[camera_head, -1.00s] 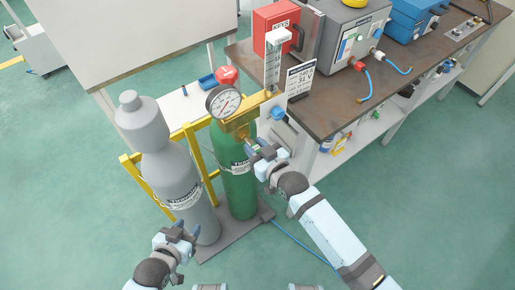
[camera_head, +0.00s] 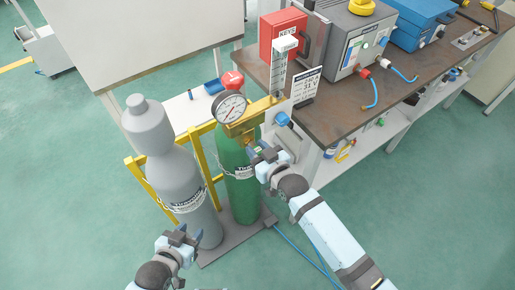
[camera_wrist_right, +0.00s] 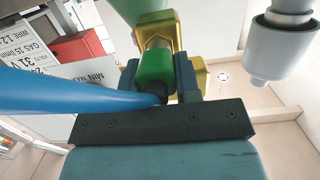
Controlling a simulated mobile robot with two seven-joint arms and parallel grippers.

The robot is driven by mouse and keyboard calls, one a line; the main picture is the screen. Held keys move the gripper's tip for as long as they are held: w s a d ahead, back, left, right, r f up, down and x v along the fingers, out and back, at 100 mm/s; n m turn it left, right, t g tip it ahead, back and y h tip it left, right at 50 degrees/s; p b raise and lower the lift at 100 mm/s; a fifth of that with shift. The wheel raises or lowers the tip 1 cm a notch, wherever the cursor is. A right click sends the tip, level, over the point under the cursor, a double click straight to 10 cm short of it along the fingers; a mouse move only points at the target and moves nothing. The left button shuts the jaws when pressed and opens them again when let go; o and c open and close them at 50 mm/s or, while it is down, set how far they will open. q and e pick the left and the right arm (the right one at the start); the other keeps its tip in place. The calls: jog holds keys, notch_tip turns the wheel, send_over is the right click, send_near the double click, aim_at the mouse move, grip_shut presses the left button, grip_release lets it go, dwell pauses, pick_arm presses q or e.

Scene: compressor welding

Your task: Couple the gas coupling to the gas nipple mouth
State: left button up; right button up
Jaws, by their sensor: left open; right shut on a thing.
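My right gripper (camera_head: 259,157) is at the front of the green cylinder (camera_head: 239,185), just below the brass regulator (camera_head: 240,128). In the right wrist view its fingers (camera_wrist_right: 158,82) are shut on the green gas coupling (camera_wrist_right: 156,68), whose dark end meets a thick blue hose (camera_wrist_right: 75,88). The coupling lines up with a brass fitting (camera_wrist_right: 155,30) directly beyond it. The gas nipple mouth itself is hidden, so I cannot tell whether the two are joined. My left gripper (camera_head: 182,237) is open and empty in front of the grey cylinder (camera_head: 185,185).
A yellow frame (camera_head: 204,160) stands around the cylinders. The workbench (camera_head: 345,118) with a red KEYS box (camera_head: 283,38) is close on the right.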

jog(key=o, duration=1.1)
jog(key=b+v, duration=0.1)
jog(key=v, duration=1.2)
jog(key=shift+s+d, duration=0.2)
jog(key=shift+s, duration=0.1)
jog(key=shift+r, duration=0.1)
jog(key=s+d+f+m+g+h+p, duration=0.2)
jog(key=s+d+f+m+h+p, duration=0.2)
jog(key=s+d, duration=0.6)
jog(key=d+f+h+p, duration=0.2)
jog(key=d, duration=0.1)
jog(key=shift+s+d+f, duration=0.25)
jog(key=shift+s, duration=0.15)
